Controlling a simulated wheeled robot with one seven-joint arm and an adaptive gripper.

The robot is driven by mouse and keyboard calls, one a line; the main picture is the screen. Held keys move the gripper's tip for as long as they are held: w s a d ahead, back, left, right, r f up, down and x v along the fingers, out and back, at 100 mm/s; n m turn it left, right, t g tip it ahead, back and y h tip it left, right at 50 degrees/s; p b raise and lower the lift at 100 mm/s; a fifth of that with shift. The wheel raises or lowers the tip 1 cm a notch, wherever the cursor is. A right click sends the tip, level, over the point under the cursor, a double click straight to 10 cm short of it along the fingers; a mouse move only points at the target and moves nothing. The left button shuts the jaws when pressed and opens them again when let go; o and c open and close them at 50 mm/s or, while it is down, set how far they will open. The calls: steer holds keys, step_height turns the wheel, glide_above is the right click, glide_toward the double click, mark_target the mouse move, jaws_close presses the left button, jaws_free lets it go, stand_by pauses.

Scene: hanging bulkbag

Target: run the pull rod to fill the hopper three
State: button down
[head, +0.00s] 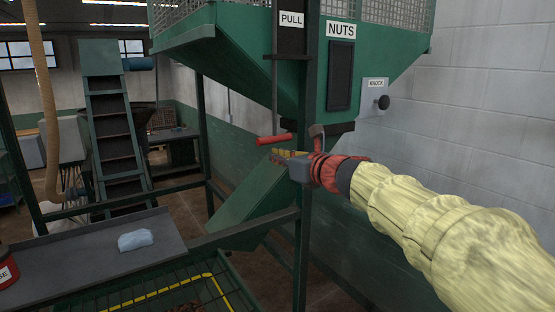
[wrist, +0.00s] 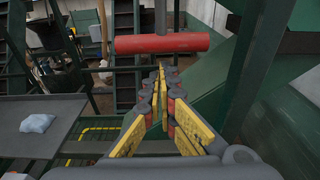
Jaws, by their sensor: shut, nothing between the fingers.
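The pull rod hangs in front of the green hopper (head: 240,50), under a PULL sign (head: 291,20). Its red crossbar handle (head: 276,139) is at the lower end, and in the wrist view the red handle (wrist: 160,44) lies across the top middle. My gripper (head: 288,156) is just below the handle in the head view. In the wrist view my gripper's yellow-padded fingers (wrist: 162,76) come together at the tips, empty, with the handle beyond them. I see no contact with the handle. A NUTS sign (head: 340,29) is on the hopper; no number three shows.
A green chute (head: 252,203) slopes below the hopper beside a green post. A KNOCK plate with a black knob (head: 383,102) is at right. A grey shelf (head: 90,255) at left holds a pale blue cloth-like item (head: 138,240) and a red can (head: 7,268).

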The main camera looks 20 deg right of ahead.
steer(key=s+d+f+b, duration=0.1)
steer(key=s+d+b, duration=0.1)
steer(key=s, duration=0.6)
steer(key=shift+s+d, duration=0.4)
steer(key=shift+d, duration=0.05)
steer(key=shift+f, duration=0.1)
